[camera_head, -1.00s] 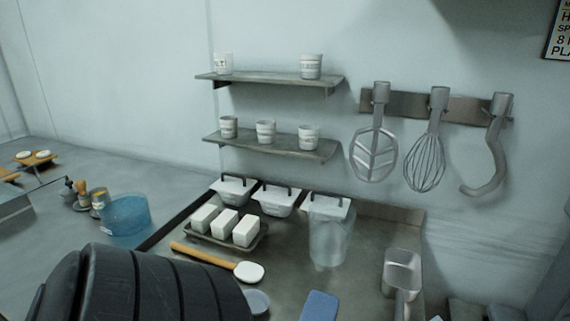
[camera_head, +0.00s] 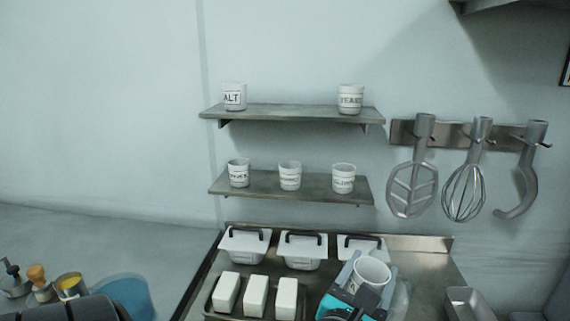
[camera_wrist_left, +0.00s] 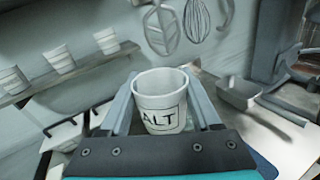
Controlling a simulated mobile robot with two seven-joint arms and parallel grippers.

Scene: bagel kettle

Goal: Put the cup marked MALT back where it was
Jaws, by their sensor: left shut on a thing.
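My left gripper (camera_head: 368,283) is shut on a white cup (camera_head: 374,270) and holds it upright above the worktop, in front of the lidded tubs. In the left wrist view, this held cup (camera_wrist_left: 160,100) stands between the two fingers (camera_wrist_left: 160,112) and looks empty. Its label shows the letters ALT; the first letter is not readable. On the upper shelf (camera_head: 290,111), another cup (camera_head: 234,96) at the left end also shows ALT, its first letter turned away. A cup marked YEAST (camera_head: 350,99) stands at the right end. Bare shelf lies between them. My right gripper is out of view.
The lower shelf (camera_head: 265,186) carries three labelled cups (camera_head: 290,175). A whisk (camera_head: 465,190) and other mixer tools hang at the right. White blocks (camera_head: 256,294) on a tray and tubs with black handles (camera_head: 303,250) stand below. A blue tub (camera_head: 127,290) is at the left.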

